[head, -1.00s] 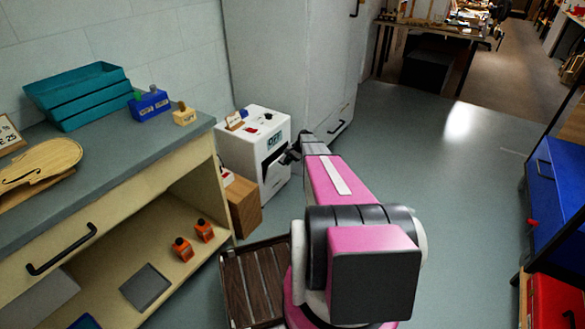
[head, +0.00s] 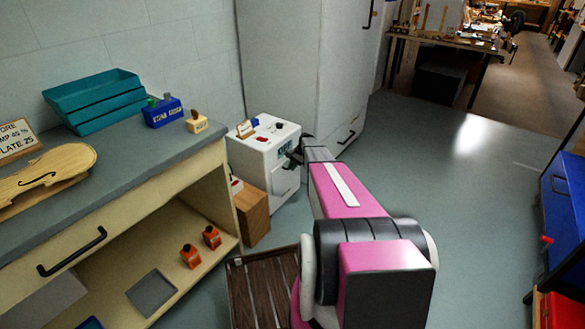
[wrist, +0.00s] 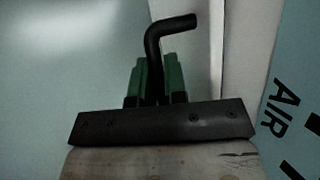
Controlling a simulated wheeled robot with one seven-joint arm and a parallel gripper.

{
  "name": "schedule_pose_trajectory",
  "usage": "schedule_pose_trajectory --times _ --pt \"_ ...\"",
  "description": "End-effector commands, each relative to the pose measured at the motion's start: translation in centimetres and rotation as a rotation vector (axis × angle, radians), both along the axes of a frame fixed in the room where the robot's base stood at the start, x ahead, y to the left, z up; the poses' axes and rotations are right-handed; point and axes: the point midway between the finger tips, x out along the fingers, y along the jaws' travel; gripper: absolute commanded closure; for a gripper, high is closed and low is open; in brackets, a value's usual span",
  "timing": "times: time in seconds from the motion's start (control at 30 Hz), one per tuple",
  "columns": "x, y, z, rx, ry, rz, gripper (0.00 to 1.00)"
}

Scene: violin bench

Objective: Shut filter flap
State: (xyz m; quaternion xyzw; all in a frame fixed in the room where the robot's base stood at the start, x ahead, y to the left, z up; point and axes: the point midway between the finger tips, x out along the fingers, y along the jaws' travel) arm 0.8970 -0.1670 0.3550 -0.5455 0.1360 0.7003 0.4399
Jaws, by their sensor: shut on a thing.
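The white filter machine (head: 262,152) stands on the floor beyond the bench end, with a display and controls on top. Its flap (head: 286,180) is on the front face and looks close to flush; I cannot tell if it is fully shut. My gripper (head: 296,158) is at the upper right of that front, partly hidden by my arm. In the wrist view, my gripper's green fingers (wrist: 157,80) are shut on a black bent handle (wrist: 158,42).
A wooden block (head: 252,215) stands in front of the machine, near the bench (head: 125,160). A tall grey cabinet (head: 300,65) is behind. A slatted dark wooden crate (head: 262,290) is low beside my arm. Floor (head: 440,170) to the right is clear.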

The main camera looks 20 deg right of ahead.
Motion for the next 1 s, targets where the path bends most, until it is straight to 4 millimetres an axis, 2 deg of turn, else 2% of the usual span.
schedule_pose_trajectory --times 0.03,0.1,0.13,0.4,0.53,1.0 --pt "0.3 0.2 0.0 0.005 -0.004 -0.001 1.0" --pt "0.3 0.3 0.0 0.005 -0.005 -0.001 0.71" --pt "0.3 0.2 0.0 0.005 -0.005 -0.001 0.63" --pt "0.2 0.1 0.1 0.004 -0.004 -0.001 0.63" --pt "0.2 -0.3 0.9 0.004 -0.006 -0.002 0.63" --pt "0.3 -4.1 7.9 0.003 -0.003 -0.001 0.63"
